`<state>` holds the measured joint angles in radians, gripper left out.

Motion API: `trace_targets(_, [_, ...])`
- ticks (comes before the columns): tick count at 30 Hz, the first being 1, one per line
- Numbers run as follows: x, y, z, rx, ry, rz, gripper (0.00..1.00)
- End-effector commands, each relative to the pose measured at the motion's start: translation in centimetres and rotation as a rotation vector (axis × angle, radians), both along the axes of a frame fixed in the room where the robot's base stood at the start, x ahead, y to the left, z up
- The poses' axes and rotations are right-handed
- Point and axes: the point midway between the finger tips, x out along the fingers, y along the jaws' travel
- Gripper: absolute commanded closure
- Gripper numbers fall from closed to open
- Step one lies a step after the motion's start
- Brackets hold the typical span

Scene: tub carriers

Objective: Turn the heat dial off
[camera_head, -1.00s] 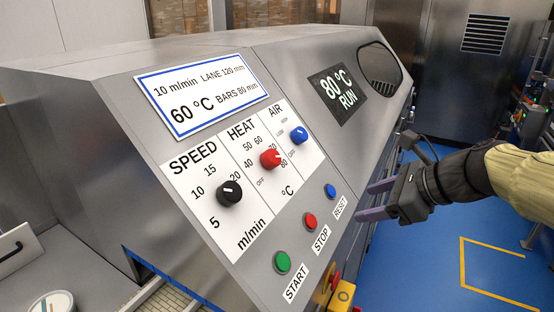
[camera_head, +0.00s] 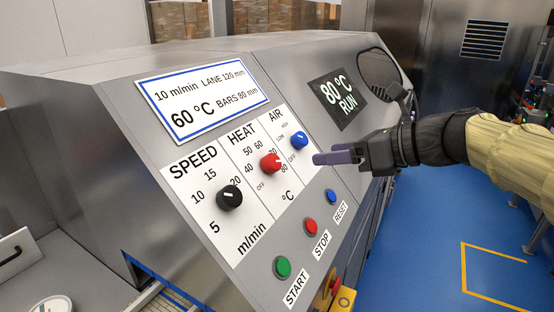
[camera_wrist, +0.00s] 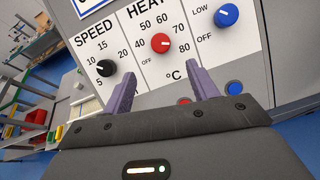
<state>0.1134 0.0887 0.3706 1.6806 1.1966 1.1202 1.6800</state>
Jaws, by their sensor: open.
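The red heat dial (camera_head: 270,162) sits on the white HEAT scale between the black speed dial (camera_head: 229,197) and the blue air dial (camera_head: 299,140). Its white pointer aims to the upper right, near 70. The heat dial also shows in the wrist view (camera_wrist: 160,42), ahead of and between my fingers. My gripper (camera_head: 322,158) is open and empty, to the right of the heat dial and apart from it. In the wrist view my two purple fingers (camera_wrist: 162,86) stand wide apart. The OFF mark lies at the lower left of the dial.
Below the dials are a green START button (camera_head: 283,266), a red STOP button (camera_head: 310,227) and a blue RESET button (camera_head: 331,196). A display (camera_head: 338,97) reads 80 °C RUN. A sign (camera_head: 203,96) shows 60 °C. Blue floor lies open at the right.

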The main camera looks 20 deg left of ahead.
Motion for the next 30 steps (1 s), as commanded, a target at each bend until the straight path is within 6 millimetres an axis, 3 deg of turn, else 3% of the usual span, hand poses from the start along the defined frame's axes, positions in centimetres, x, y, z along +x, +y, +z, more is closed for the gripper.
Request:
trace_targets(21, [1.7,11.5,-4.7,0.001,0.001,0.003,0.41])
trace_targets(30, [2.0,12.9,-5.4,0.000,0.000,-0.001,0.41])
